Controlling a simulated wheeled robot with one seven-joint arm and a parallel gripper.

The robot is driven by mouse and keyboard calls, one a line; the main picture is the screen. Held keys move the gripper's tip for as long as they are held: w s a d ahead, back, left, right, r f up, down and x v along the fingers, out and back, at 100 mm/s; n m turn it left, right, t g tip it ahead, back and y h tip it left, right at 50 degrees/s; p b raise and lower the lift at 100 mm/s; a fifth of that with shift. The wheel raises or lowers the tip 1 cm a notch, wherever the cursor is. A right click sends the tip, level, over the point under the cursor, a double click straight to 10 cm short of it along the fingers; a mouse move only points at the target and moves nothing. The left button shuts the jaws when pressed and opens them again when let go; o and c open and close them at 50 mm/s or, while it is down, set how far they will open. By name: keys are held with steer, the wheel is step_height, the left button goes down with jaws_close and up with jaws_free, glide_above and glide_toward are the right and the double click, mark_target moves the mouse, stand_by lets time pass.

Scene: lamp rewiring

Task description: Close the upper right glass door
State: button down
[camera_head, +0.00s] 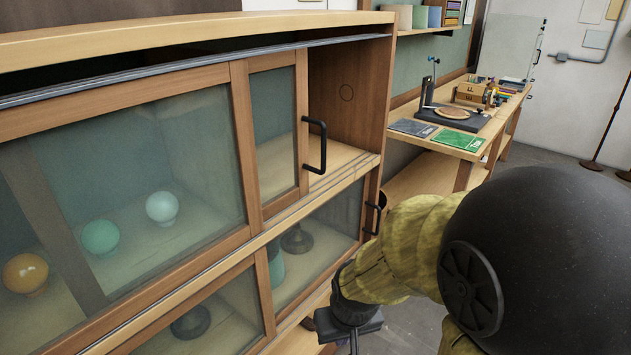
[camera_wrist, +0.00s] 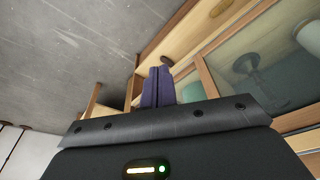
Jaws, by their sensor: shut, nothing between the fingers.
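The upper right glass door (camera_head: 275,128) has a wooden frame and a black bar handle (camera_head: 316,145). It stands partly open, slid left, with an open gap between its right edge and the cabinet's right side wall (camera_head: 346,90). My gripper (camera_wrist: 158,86) is shut and empty; its two dark purple fingers lie together in the wrist view. In the head view my gripper's dark body is low in front of the cabinet, below and apart from the door's handle, with the fingers partly cut off by the bottom edge.
The upper left glass door (camera_head: 140,180) shows several coloured globes behind it. The lower right glass door (camera_head: 318,245) has a black handle (camera_head: 377,213). A workbench (camera_head: 462,150) with tools and booklets stands beyond the cabinet. Grey floor (camera_wrist: 70,50) is clear in front.

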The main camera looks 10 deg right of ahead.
steer(key=w+d+r+n+t+h+p, duration=0.1)
steer(key=w+r+n+t+h+p, duration=0.15)
steer(key=w+n+t+p, duration=0.75)
steer(key=w+a+r+n+t+p, duration=0.3)
steer(key=w+r+n+t+p, duration=0.3)
steer(key=r, duration=0.5)
steer(key=w+n+p, duration=0.2)
steer(key=shift+w+a+t+p, duration=0.2)
steer(key=shift+w+t+p, duration=0.1)
steer(key=shift+t+p, duration=0.1)
steer(key=shift+w, duration=0.1)
